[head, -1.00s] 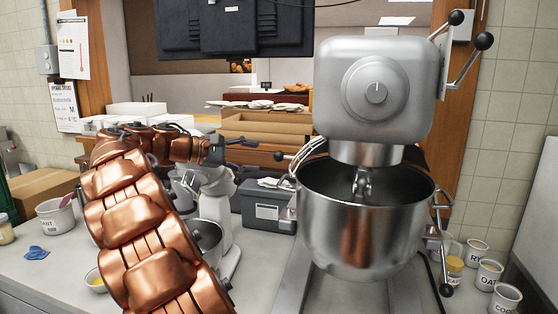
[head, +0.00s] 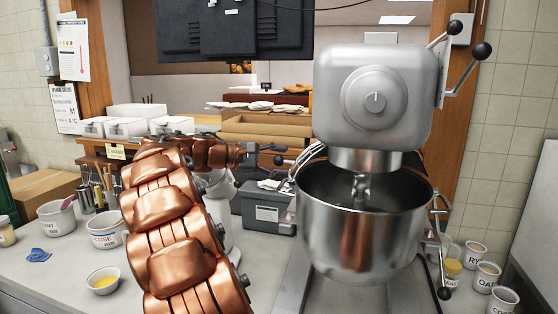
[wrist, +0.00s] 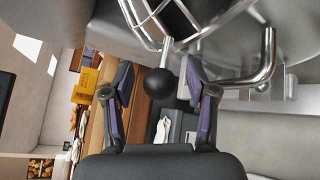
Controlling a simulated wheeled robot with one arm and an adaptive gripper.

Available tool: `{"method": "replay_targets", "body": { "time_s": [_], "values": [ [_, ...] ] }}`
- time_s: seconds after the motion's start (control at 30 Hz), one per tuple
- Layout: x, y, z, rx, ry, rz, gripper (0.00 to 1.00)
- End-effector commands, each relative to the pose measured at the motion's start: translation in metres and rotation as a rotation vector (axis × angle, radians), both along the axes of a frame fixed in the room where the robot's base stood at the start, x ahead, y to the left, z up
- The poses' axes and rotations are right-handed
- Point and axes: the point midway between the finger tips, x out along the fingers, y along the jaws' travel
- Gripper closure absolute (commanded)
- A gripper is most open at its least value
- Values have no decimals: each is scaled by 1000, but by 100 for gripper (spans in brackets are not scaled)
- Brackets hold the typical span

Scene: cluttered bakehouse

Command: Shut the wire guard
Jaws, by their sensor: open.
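The wire guard (head: 310,157) sits bunched at the left side of the mixer bowl (head: 365,215), leaving the bowl's front mouth uncovered. Its curved wires (wrist: 150,22) also show at the top of the wrist view. A black ball knob (wrist: 159,84) on a short metal rod sticks out from the guard. My gripper (head: 276,154) is at the left of the guard. In the wrist view my gripper (wrist: 159,72) is open, with its two purple-padded fingers on either side of the knob. Gaps show between the knob and both fingers.
The grey mixer head (head: 375,95) stands above the bowl, with black-knobbed levers (head: 470,50) at right. A dark grey box (head: 266,206) sits behind, below my gripper. Labelled cups (head: 487,275) stand right; tubs (head: 105,230) and a yellow-filled bowl (head: 103,281) stand left.

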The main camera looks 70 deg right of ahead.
Motion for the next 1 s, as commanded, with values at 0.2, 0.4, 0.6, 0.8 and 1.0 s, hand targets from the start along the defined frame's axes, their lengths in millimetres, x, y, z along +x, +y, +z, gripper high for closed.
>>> {"method": "replay_targets", "body": {
  "time_s": [0.2, 0.4, 0.6, 0.8, 1.0],
  "values": [
    [0, 0, 0, 0, 0, 0, 49],
    [0, 0, 0, 0, 0, 0, 70],
    [0, 0, 0, 0, 0, 0, 90],
    [0, 0, 0, 1, -1, -1, 100],
    [0, 0, 0, 0, 0, -1, 100]
  ]
}}
